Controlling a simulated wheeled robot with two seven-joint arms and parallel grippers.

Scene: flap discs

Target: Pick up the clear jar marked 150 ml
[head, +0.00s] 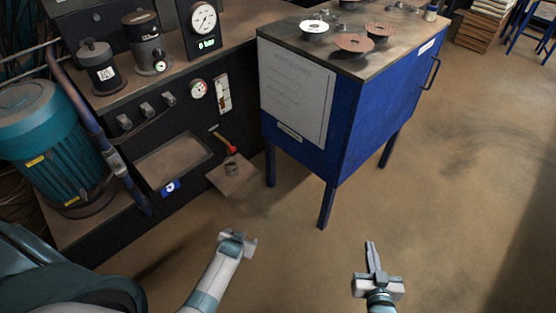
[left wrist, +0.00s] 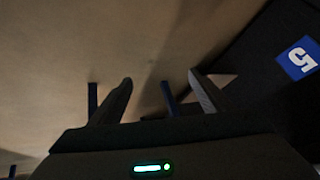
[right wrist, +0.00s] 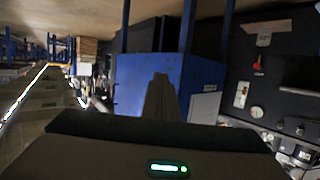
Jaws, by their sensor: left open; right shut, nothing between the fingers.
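I cannot make out a clear jar marked 150 ml in any view. My right gripper (head: 370,246) is shut and empty, above the floor in front of the blue cabinet; its closed fingers also show in the right wrist view (right wrist: 160,88). My left gripper (head: 240,238) is low over the floor, left of the right one. Its fingers stand apart with nothing between them in the left wrist view (left wrist: 163,92).
A blue cabinet (head: 345,135) on legs carries several flap discs (head: 353,42) and a pale disc (head: 313,27).

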